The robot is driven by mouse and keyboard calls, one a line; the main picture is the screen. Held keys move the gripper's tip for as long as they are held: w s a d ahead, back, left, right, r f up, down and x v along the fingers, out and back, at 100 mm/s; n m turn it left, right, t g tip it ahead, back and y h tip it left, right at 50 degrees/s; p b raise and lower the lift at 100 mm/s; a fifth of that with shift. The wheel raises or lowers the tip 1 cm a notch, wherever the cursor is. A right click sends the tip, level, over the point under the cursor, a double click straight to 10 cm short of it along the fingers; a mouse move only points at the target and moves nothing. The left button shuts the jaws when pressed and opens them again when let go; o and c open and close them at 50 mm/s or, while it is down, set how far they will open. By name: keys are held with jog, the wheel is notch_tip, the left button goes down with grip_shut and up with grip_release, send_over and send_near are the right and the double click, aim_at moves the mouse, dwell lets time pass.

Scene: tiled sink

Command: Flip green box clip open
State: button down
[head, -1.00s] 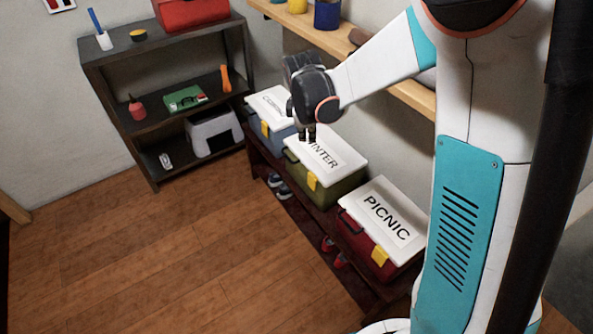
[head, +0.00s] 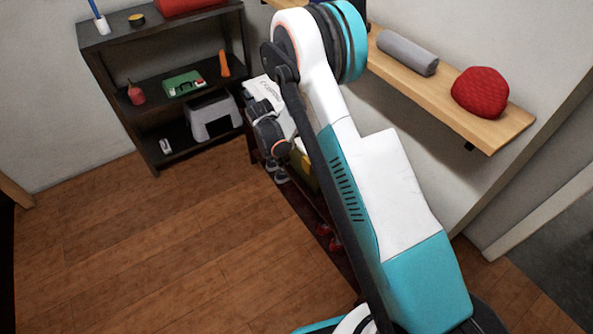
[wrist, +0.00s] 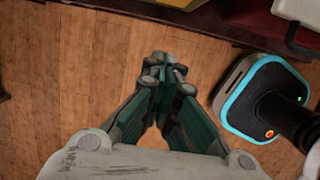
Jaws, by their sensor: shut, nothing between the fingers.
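The green box (head: 303,168) is almost wholly behind my arm in the head view. Only a small yellow-olive patch of its front shows there, and I cannot make out the clip's state. My gripper (head: 272,138) is in front of the row of boxes, beside the left box with a white lid (head: 264,92). In the wrist view my gripper (wrist: 165,76) is shut with its fingertips together and nothing between them, over the wooden floor. A pale box part (wrist: 300,10) shows at the top right of that view.
A dark shelf (head: 120,108) at the left holds a small green case (head: 184,83) and a grey-white bin (head: 213,115). A wooden wall shelf (head: 455,112) with a red cushion (head: 480,92) is at the right. The wooden floor (head: 150,240) is clear.

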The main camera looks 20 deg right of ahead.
aim_at(306, 166)
jog(key=shift+f, duration=0.15)
jog(key=w+d+f+b, duration=0.2)
jog(key=d+f+b, duration=0.3)
jog(key=f, duration=0.4)
jog(key=shift+d+f, duration=0.3)
jog(key=shift+d, duration=0.25)
jog(key=shift+w+d+f, duration=0.1)
jog(key=shift+d+f, duration=0.25)
jog(key=shift+d, duration=0.05)
jog(key=shift+r, duration=0.1)
jog(key=shift+r, duration=0.7)
